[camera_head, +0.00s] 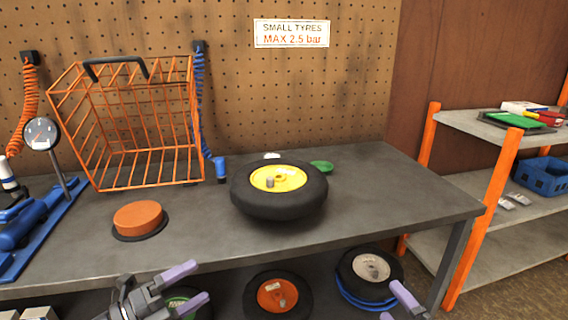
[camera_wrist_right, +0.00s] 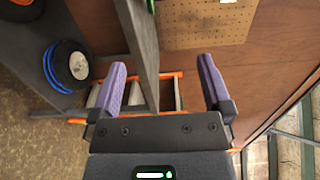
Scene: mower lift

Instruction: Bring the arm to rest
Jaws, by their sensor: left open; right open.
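My left gripper (camera_head: 183,287) is at the bottom of the head view, in front of the bench's front edge, open and empty. My right gripper (camera_head: 400,302) is at the lower right of the head view, only partly in frame. In the right wrist view its purple fingers (camera_wrist_right: 163,88) stand wide apart with nothing between them. A black tyre with a yellow hub (camera_head: 279,190) lies flat on the grey bench (camera_head: 375,190). Both grippers are apart from it.
An orange wire cage (camera_head: 130,130), an orange disc (camera_head: 139,218) and a blue pump with gauge (camera_head: 42,215) are on the bench's left. Wheels (camera_head: 277,296) sit below the bench. An orange-post shelf (camera_head: 490,200) stands at right. The bench's right end is clear.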

